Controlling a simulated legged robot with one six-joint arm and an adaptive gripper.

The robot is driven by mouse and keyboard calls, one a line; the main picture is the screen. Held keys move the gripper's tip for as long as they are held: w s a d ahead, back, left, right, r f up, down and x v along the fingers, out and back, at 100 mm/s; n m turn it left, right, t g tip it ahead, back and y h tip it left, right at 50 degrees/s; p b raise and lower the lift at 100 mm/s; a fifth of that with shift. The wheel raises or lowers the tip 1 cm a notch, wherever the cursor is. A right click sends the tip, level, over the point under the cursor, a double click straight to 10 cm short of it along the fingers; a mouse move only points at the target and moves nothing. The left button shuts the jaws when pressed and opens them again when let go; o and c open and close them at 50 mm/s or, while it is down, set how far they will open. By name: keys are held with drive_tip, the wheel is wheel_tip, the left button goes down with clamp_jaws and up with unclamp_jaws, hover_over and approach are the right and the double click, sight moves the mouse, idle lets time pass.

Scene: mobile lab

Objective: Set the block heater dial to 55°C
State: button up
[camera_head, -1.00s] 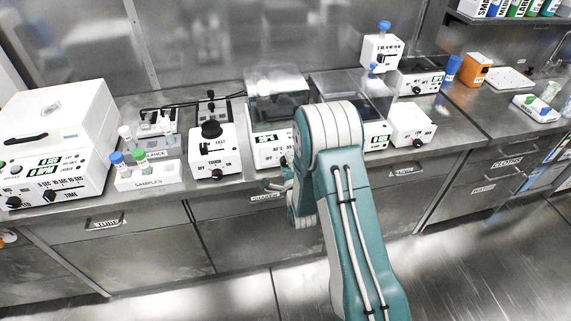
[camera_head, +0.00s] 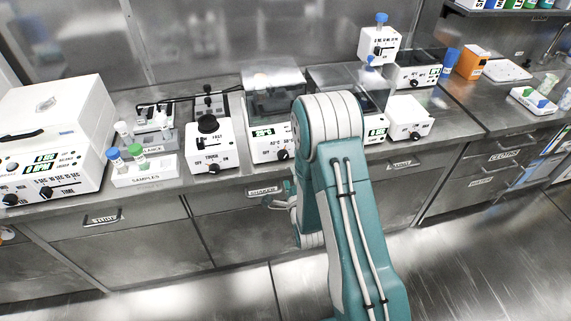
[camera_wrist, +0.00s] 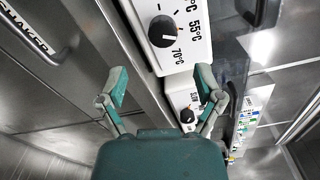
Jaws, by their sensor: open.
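The block heater (camera_head: 264,151) is a white box with a clear lid and a green display, on the bench in the head view. Its black dial (camera_head: 283,154) is at the lower right of its front. In the wrist view the dial (camera_wrist: 162,31) sits near 55°C and 70°C labels; its white mark seems to lean toward the 70°C side. My gripper (camera_wrist: 160,85) is open and empty, its fingers spread below the dial and apart from it. In the head view my gripper is low before the bench front, partly hidden by my arm.
A white device with a black knob (camera_head: 208,146) stands left of the heater, and a white box with a dial (camera_head: 408,120) stands to the right. A samples rack (camera_head: 146,172) is further left. A drawer handle (camera_head: 264,190) is close to my gripper.

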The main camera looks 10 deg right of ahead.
drive_tip(key=s, duration=0.4)
drive_tip(key=shift+s, duration=0.2)
wheel_tip(320, 180, up, 16)
drive_tip(key=s+n+g, duration=0.1)
drive_tip(key=n+g, duration=0.5)
drive_tip(key=n, duration=0.5)
drive_tip(key=s+r+n+g, duration=0.3)
drive_tip(key=s+r+n, duration=0.2)
drive_tip(key=s, duration=0.6)
drive_tip(key=s+r+n+g, duration=0.3)
drive_tip(key=s+r+n, duration=0.1)
drive_tip(key=s, duration=0.8)
drive_tip(key=shift+r+n, duration=0.35)
drive_tip(key=shift+n, duration=0.25)
